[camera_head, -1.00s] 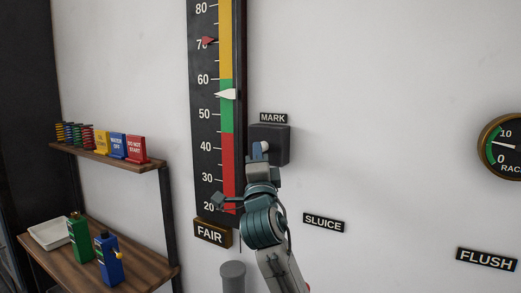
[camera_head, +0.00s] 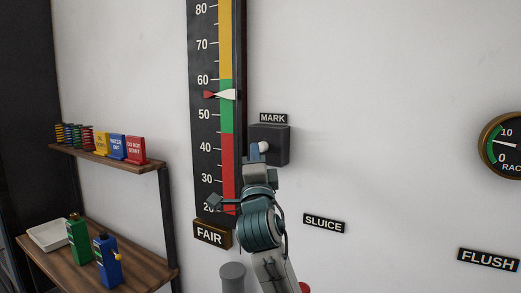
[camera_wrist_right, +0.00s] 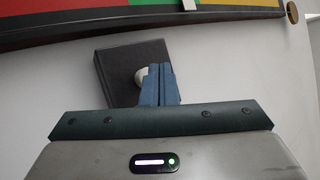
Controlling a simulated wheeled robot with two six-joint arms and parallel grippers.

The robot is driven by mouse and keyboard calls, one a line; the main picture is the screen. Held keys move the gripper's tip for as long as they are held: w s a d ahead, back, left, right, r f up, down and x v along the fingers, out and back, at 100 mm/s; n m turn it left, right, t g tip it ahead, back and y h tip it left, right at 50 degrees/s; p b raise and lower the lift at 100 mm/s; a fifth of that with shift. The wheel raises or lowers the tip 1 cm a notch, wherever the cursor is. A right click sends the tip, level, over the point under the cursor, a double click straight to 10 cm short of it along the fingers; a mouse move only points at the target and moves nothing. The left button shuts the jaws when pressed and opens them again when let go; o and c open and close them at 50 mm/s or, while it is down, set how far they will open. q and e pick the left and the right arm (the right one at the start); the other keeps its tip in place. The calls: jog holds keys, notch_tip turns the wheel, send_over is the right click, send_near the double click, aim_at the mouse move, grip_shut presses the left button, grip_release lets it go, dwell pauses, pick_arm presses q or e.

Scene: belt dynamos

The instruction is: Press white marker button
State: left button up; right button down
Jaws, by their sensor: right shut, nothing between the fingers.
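The white marker button (camera_head: 264,146) sits on a dark square box (camera_head: 278,135) on the wall, under a MARK label (camera_head: 273,118). My right gripper (camera_head: 254,152) is shut and empty, with its tips at the lower left of the button. In the right wrist view the blue fingers (camera_wrist_right: 160,84) are together and partly cover the white button (camera_wrist_right: 141,76); I cannot tell if they touch it. On the tall gauge (camera_head: 213,130), the white pointer (camera_head: 227,94) and the red pointer (camera_head: 208,94) both stand at about 56. My left gripper is not in view.
Shelves (camera_head: 150,268) with bottles and coloured signs stand at left. A round dial (camera_head: 503,145) is at far right.

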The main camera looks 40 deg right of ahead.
jog(key=shift+a, duration=0.1)
jog(key=a, duration=0.1)
jog(key=s+a, duration=0.1)
jog(key=a, duration=0.1)
jog(key=s+a, duration=0.1)
jog(key=shift+a, duration=0.35)
dwell(0.9)
